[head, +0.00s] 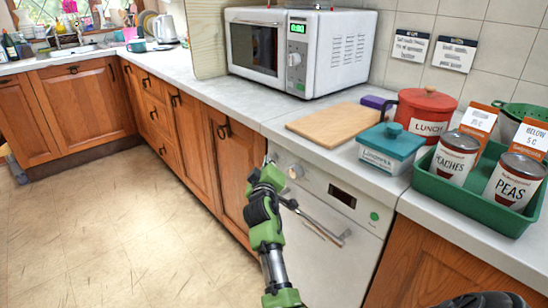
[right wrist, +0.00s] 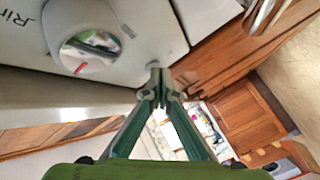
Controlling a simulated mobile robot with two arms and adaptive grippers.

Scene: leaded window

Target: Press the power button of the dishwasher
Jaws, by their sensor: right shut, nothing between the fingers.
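The white dishwasher (head: 322,262) is built in under the counter, with its door shut. Its control strip has a dark display (head: 342,196), a round green button (head: 374,216) to the right of it, and a dial (head: 295,171) at the left end. A bar handle (head: 318,224) crosses the door. My right gripper (head: 270,162) is at the strip's left end, left of the dial and well away from the green button. In the right wrist view its fingers (right wrist: 158,76) are shut and empty, close to the dial (right wrist: 90,50). My left gripper is out of view.
On the counter above stand a cutting board (head: 335,122), a teal-lidded box (head: 390,148), a red lunch canister (head: 425,112) and a green tray (head: 440,190) with cans. A white microwave (head: 300,50) stands behind. The floor (head: 110,225) at left is clear.

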